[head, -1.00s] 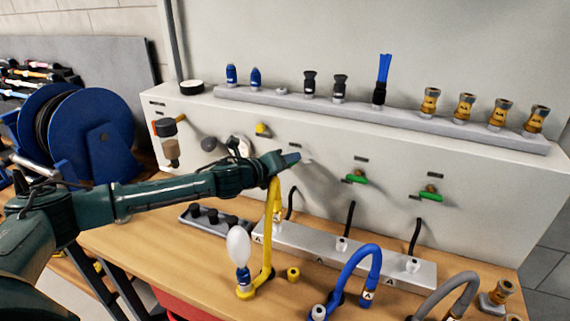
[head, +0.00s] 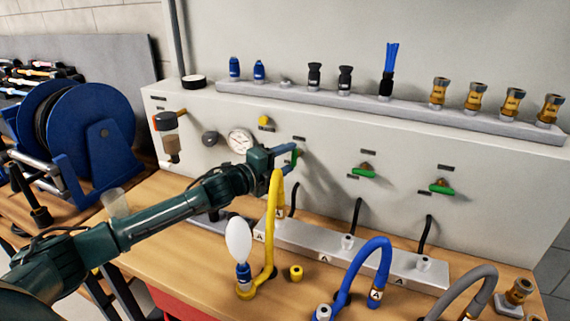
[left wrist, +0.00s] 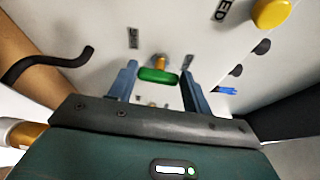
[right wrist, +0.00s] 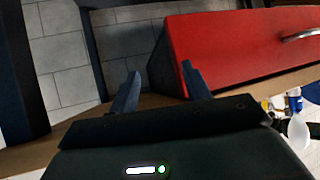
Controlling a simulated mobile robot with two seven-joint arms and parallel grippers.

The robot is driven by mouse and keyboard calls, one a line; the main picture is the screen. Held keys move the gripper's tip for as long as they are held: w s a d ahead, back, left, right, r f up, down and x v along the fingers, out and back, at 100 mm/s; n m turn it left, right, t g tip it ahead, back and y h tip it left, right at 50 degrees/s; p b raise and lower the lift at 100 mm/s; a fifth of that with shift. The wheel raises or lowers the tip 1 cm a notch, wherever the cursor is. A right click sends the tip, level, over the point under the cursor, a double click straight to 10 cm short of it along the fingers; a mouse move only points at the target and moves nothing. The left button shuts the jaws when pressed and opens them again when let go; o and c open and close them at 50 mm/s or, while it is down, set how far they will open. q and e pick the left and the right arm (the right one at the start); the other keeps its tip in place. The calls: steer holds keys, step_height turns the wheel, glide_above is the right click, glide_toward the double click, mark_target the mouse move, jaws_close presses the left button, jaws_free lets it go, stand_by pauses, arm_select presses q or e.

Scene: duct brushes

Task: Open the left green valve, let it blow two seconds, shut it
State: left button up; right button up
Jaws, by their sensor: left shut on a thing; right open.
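The left green valve (head: 296,157) is on the front of the pale panel, the leftmost of three green-handled valves. My left gripper (head: 286,155) is at it and hides much of it in the head view. In the left wrist view, the green handle (left wrist: 158,76) lies crosswise between the two fingers of my left gripper (left wrist: 160,82), which is shut on it. The handle's exact angle on the panel is hard to tell. My right gripper (right wrist: 160,75) is open and empty, near a red drawer front (right wrist: 235,45).
The middle (head: 364,170) and right (head: 441,187) green valves are free. A gauge (head: 240,141) and yellow button (head: 264,120) are left of the left valve. Blue and grey hoses are farther right.

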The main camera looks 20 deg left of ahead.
arm_select(q)
steer(key=shift+n, duration=0.3)
arm_select(e)
steer(key=shift+w+r, duration=0.1)
steer(key=shift+w, duration=0.05)
arm_select(q)
steer(key=o, duration=1)
steer(key=b+v, duration=0.1)
steer(key=v, duration=0.3)
steer(key=b+v, duration=0.1)
steer(key=v, duration=0.3)
steer(key=b+v, duration=0.1)
steer(key=v, duration=0.4)
steer(key=shift+s+f+b, duration=0.1)
steer(key=shift+f+b, duration=0.1)
steer(key=shift+b, duration=0.2)
arm_select(e)
steer(key=shift+a+f+t+y, duration=0.3)
steer(key=shift+a+f+y, duration=0.2)
steer(key=shift+a+f, duration=0.1)
steer(key=shift+w+d, duration=0.1)
steer(key=shift+w, duration=0.05)
arm_select(q)
steer(key=shift+s, duration=0.1)
